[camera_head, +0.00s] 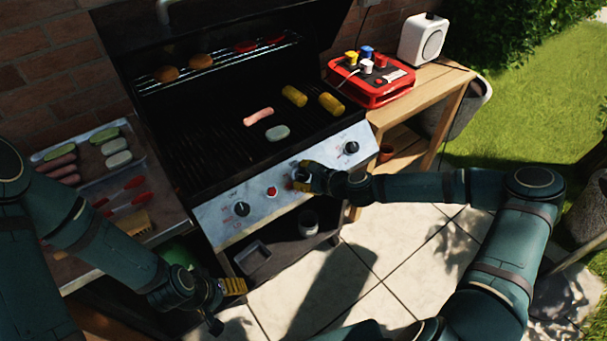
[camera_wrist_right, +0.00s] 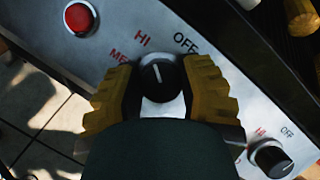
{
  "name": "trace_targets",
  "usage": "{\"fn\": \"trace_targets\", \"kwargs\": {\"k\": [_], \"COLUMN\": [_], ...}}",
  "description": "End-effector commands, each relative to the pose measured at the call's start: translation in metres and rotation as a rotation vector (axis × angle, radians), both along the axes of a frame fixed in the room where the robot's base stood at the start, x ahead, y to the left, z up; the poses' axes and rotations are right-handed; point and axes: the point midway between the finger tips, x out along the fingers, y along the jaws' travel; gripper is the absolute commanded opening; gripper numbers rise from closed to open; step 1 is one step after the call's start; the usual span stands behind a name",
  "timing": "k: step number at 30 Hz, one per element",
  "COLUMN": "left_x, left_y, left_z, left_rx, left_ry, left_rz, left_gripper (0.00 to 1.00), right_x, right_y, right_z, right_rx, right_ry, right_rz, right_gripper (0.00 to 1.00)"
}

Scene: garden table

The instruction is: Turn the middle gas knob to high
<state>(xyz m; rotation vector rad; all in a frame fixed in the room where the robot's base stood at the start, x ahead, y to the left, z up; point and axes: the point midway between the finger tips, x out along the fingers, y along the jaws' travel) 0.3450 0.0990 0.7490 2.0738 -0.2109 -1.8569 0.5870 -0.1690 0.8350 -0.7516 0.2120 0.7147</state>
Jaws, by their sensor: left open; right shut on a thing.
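The gas grill's control panel (camera_head: 225,222) carries a left knob (camera_head: 241,209), a right knob (camera_head: 351,147) and a red button. My right gripper (camera_head: 303,178) is at the middle knob and mostly covers it in the head view. In the right wrist view, the yellow fingers (camera_wrist_right: 160,95) are shut on both sides of the black middle knob (camera_wrist_right: 164,82). Its white pointer line points up and slightly left, between the printed HI (camera_wrist_right: 141,38) and OFF (camera_wrist_right: 186,42). My left gripper (camera_head: 233,287) is open and empty, low in front of the grill.
The red button (camera_wrist_right: 80,17) is left of the middle knob. Food lies on the open grill's grate (camera_head: 225,150). A side table at left holds trays and utensils. A wooden table (camera_head: 440,82) at right holds a red case (camera_head: 370,85) and a white speaker (camera_head: 423,40).

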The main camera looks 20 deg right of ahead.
Motion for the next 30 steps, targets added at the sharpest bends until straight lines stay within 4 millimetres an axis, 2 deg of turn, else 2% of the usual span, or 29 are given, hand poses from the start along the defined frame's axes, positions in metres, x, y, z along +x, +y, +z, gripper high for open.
{"fn": "trace_targets", "kwargs": {"k": [10, 26, 27, 28, 29, 30], "left_x": [-0.0004, -0.0004, -0.0004, -0.0004, -0.0004, -0.0005], "left_y": [-0.0001, -0.0001, -0.0001, -0.0001, -0.0001, 0.0000], "left_z": [0.0017, 0.0019, 0.0019, 0.0019, 0.0019, 0.0019], "left_rx": [0.000, 0.000, 0.000, 0.000, 0.000, 0.000], "left_ry": [0.001, 0.001, 0.001, 0.001, 0.001, 0.001], "left_rz": [0.000, 0.000, 0.000, 0.000, 0.000, 0.000], "left_gripper": [0.74, 0.74, 0.74, 0.74, 0.74, 0.74], "right_x": [0.0015, 0.0015, 0.0015, 0.0014, 0.0013, 0.0012], "right_y": [0.0001, 0.0006, 0.0006, 0.0006, 0.0005, 0.0005], "right_z": [0.0016, 0.0017, 0.0017, 0.0015, 0.0015, 0.0013], "right_rx": [-0.089, -0.100, -0.100, -0.100, -0.101, -0.100], "right_ry": [-0.036, -0.042, -0.042, -0.041, -0.041, -0.040], "right_rz": [0.091, 0.105, 0.105, 0.104, 0.105, 0.105], "right_gripper": [0.03, 0.03, 0.55, 0.66, 0.71, 0.71]}}
